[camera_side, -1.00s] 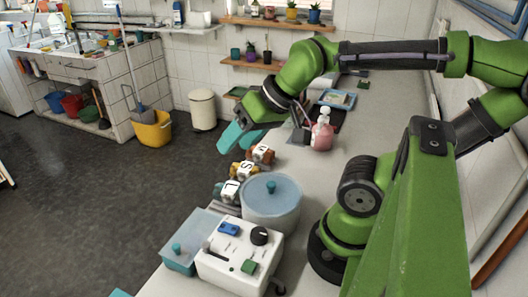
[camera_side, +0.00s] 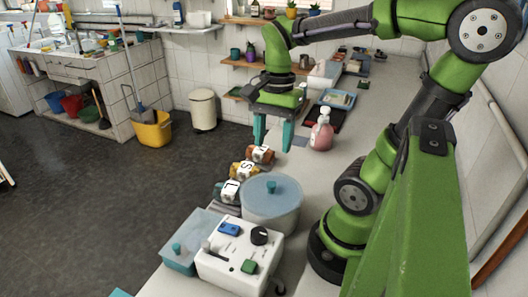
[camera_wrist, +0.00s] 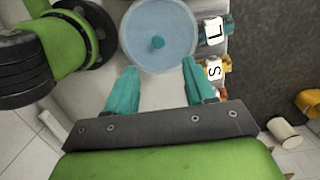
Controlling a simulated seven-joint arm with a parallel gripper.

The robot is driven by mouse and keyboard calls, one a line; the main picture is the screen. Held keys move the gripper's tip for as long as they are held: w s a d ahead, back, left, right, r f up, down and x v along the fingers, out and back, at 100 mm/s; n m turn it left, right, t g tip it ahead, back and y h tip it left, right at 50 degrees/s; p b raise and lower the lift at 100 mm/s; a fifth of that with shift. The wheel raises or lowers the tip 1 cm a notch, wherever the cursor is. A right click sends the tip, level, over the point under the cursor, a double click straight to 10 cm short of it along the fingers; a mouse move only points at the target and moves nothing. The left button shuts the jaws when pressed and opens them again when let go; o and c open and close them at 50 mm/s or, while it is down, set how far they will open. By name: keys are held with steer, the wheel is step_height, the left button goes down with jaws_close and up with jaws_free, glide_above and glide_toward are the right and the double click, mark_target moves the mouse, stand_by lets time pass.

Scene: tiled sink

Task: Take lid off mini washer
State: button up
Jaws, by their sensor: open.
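The mini washer (camera_side: 238,262) has a white control box with a black dial and blue and green parts, at the bottom centre of the side view. Behind the box is a round tub with a pale blue lid (camera_side: 256,192) and a teal knob (camera_side: 271,187). The lid lies flat on the tub. My gripper (camera_side: 273,145) is open and empty, pointing down, above and beyond the lid. In the wrist view the lid (camera_wrist: 140,35) and its knob (camera_wrist: 158,43) appear ahead, between the lines of my open fingers (camera_wrist: 160,70), with nothing touching them.
A rectangular clear tub (camera_side: 196,238) with a teal knob adjoins the box at left. Lettered blocks (camera_side: 231,190) stand along the counter edge left of the round tub. A pink soap bottle (camera_side: 321,134) and a tray (camera_side: 338,98) are farther back.

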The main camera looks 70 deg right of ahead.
glide_above(271, 183)
steer(key=f, duration=0.5)
steer(key=shift+w+d+f, duration=0.1)
steer(key=shift+d, duration=0.15)
steer(key=shift+a+f, duration=0.2)
steer(key=shift+f, duration=2.5)
steer(key=shift+c, duration=0.3)
jaws_close()
